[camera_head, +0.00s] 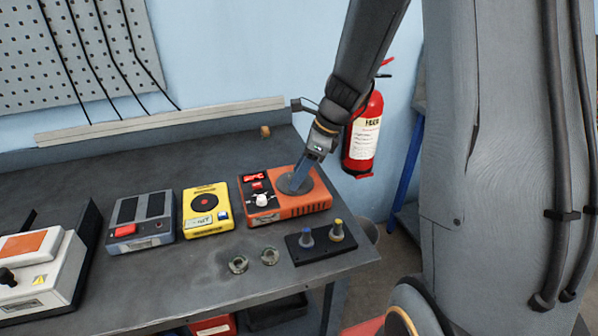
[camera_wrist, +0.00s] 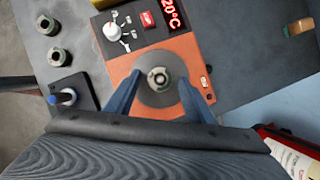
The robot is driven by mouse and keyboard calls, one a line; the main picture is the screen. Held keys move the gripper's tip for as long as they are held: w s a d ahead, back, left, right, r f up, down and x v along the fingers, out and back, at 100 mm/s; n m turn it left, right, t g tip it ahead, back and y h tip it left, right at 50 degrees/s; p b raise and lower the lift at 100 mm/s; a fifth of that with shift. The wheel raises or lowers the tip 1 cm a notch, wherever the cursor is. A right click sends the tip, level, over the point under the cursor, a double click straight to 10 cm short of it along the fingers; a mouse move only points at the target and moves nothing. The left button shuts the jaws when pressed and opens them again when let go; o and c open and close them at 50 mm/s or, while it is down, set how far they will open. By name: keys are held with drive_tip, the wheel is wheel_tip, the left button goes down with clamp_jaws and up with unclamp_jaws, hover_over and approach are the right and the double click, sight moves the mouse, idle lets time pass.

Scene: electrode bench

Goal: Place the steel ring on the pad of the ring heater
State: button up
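The ring heater (camera_head: 272,208) is an orange box at the right of the bench, with a white knob and a red display. Its round grey pad (camera_head: 286,184) shows on top, and also in the wrist view (camera_wrist: 146,91). A small steel ring (camera_wrist: 158,77) lies near the middle of the pad in the wrist view; in the head view my gripper hides it. My gripper (camera_head: 299,180) points down over the pad. In the wrist view its two blue fingers (camera_wrist: 158,88) are spread, one on each side of the ring, with a gap to it.
Two similar rings (camera_head: 238,264) (camera_head: 269,256) lie near the front edge. A black stand (camera_head: 318,251) with blue-topped and yellow-topped pegs is beside them. A yellow device (camera_head: 206,222) and a grey device (camera_head: 140,226) stand left of the heater. A fire extinguisher (camera_head: 363,145) hangs behind.

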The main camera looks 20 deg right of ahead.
drive_tip(key=shift+r, duration=0.1)
drive_tip(key=b+v, duration=0.1)
drive_tip(key=v, duration=1.1)
drive_tip(key=shift+b, duration=0.3)
